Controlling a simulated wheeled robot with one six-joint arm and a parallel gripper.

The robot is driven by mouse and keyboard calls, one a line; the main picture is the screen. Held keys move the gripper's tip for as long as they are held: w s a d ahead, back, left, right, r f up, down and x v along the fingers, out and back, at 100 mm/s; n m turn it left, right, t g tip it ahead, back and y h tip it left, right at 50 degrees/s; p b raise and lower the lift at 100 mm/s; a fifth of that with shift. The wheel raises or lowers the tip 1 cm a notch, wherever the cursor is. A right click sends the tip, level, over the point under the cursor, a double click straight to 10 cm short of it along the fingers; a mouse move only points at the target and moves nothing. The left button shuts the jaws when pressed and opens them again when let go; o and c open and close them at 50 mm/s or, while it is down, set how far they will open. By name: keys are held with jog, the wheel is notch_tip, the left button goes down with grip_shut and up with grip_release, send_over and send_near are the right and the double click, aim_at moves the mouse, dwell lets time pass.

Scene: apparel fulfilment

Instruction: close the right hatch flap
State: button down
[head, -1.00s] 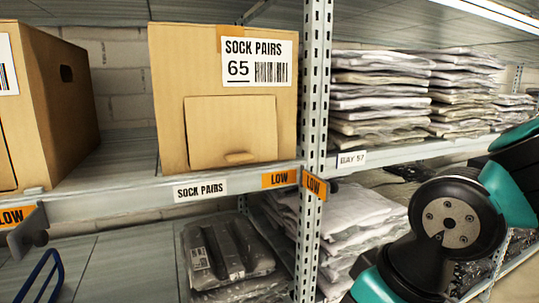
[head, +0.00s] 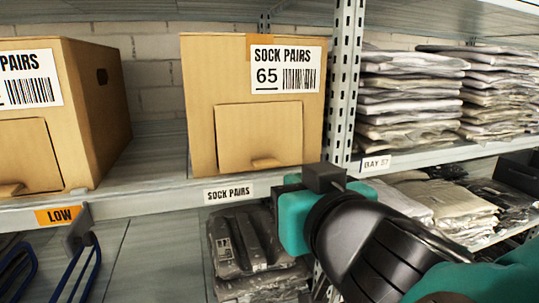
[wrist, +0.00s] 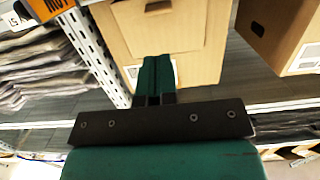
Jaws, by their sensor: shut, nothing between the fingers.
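The right hatch flap (head: 259,135) is a cardboard panel on the front of the right sock box (head: 200,70), with a small tab (head: 266,162) at its lower edge. It looks near the plane of the box front; I cannot tell whether it is fully flush. In the wrist view, turned upside down, the box front with the flap (wrist: 165,35) lies beyond my fingers. My gripper (wrist: 157,65) is shut and empty, pointing at the box. In the head view my wrist is low and right of the flap; the fingertips are not clear there.
A second sock box (head: 95,110) with its own flap stands to the left. A metal post (head: 345,80) rises just right of the right box. Stacked bagged garments (head: 410,100) fill the right shelf. The shelf edge (head: 150,205) runs below the boxes.

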aim_at(267, 165)
jog(key=p+x, duration=0.6)
jog(key=x, duration=0.4)
jog(key=shift+w+a+f, duration=0.1)
jog(key=shift+w, duration=0.25)
